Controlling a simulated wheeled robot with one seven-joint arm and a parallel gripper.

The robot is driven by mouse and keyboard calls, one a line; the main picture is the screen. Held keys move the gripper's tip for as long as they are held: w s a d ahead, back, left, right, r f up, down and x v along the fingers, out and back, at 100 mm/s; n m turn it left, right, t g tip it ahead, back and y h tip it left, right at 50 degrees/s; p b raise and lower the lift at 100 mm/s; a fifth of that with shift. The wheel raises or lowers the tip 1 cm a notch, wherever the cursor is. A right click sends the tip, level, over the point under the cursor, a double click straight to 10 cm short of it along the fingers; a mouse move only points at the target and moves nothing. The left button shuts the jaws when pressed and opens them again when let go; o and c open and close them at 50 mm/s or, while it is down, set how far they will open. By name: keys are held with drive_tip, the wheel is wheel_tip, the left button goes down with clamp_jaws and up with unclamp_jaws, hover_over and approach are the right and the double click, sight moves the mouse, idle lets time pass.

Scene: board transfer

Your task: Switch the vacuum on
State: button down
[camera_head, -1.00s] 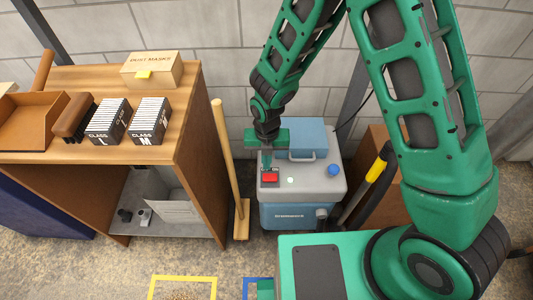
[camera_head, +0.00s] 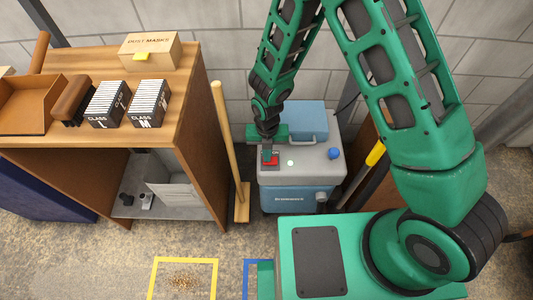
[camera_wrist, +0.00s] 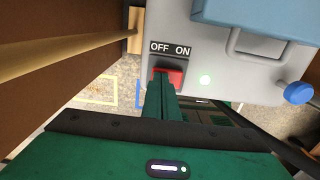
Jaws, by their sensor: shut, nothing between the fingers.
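The vacuum (camera_head: 329,171) is a grey-topped, blue-bodied box on the floor by the wall. Its red switch (camera_head: 272,162) sits at the top's front left. My gripper (camera_head: 267,154) is shut and empty, pointing down at the switch. In the wrist view its fingertips (camera_wrist: 160,82) overlap the switch's left and lower part. I cannot tell whether they touch it, and the switch's tilt is partly hidden.
A blue case with a handle (camera_head: 296,122) sits on the vacuum's back, and a blue knob (camera_head: 334,153) at its right. A broom (camera_head: 228,150) stands close left, beside a wooden bench (camera_head: 205,115). A yellow floor frame (camera_head: 183,261) surrounds spilled grains.

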drive_tip(key=shift+s+a+f, duration=0.1)
drive_tip(key=shift+a+f, duration=0.05)
idle(0.3)
drive_tip(key=shift+d+r, duration=0.2)
drive_tip(key=shift+d, duration=0.65)
drive_tip(key=shift+a+r, duration=0.1)
drive_tip(key=shift+r, duration=0.05)
wheel_tip(320, 180, up, 14)
drive_tip(key=a, duration=0.1)
drive_tip(key=shift+a+f, duration=0.2)
drive_tip(key=shift+a, duration=0.1)
